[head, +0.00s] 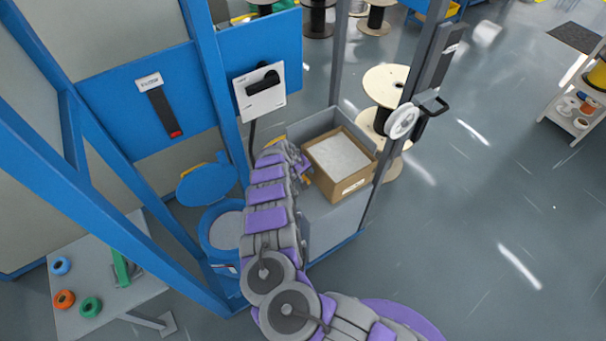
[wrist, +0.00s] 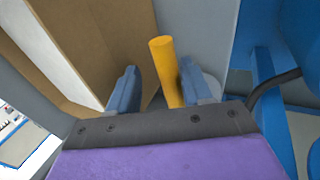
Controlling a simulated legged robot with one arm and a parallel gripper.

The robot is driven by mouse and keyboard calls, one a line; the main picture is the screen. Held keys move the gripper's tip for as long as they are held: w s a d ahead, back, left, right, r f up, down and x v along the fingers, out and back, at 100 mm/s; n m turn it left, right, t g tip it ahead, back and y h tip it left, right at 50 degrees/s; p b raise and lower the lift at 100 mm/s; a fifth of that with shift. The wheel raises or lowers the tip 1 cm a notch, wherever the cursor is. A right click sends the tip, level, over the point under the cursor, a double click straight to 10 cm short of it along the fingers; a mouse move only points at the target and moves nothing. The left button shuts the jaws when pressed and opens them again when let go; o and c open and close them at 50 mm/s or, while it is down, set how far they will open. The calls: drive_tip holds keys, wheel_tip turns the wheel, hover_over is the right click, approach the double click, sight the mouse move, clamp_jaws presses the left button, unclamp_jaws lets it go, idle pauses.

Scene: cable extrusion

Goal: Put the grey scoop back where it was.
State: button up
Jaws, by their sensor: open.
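My gripper (wrist: 157,68) is open in the wrist view, with its two blue-grey fingers apart. A yellow rod-like handle (wrist: 165,70) stands between them, closer to the right finger. It may be the scoop's handle; I cannot tell, and its lower end is hidden behind the gripper body. No grey scoop bowl can be made out for sure. In the head view my gripper (head: 304,171) is at the left side of the cardboard box (head: 347,190), largely hidden by my arm. A small yellow part (head: 307,180) shows beside it.
The cardboard box holds pale material and sits in a grey bin (head: 333,232). A blue bucket (head: 212,240) with its lid (head: 207,184) raised stands left of my arm. Blue frame posts and a grey post (head: 409,90) stand close by.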

drive_tip(key=s+a+r+g+y+p, duration=0.15)
drive_tip(key=s+a+r, duration=0.35)
drive_tip(key=r, duration=0.5)
drive_tip(key=s+a+r+g+y+p, duration=0.1)
drive_tip(key=s+a+r+g+y, duration=0.15)
drive_tip(key=s+a+r, duration=0.5)
drive_tip(key=s+a+r+g+y+p, duration=0.1)
drive_tip(key=s+a+r+y, duration=0.2)
drive_tip(key=r, duration=0.8)
drive_tip(key=s+d+r+m+h, duration=0.1)
drive_tip(key=s+d+r+m, duration=0.1)
drive_tip(key=s+d+r, duration=1.5)
drive_tip(key=s+d+m+h, duration=0.1)
drive_tip(key=s+d+m, duration=0.1)
drive_tip(key=s+d, duration=0.4)
drive_tip(key=s+d+r+m+h, duration=0.1)
drive_tip(key=s+d+m, duration=0.2)
drive_tip(key=s, duration=0.9)
drive_tip(key=d, duration=0.3)
drive_tip(key=shift+s+d+r, duration=0.3)
drive_tip(key=shift+d, duration=0.05)
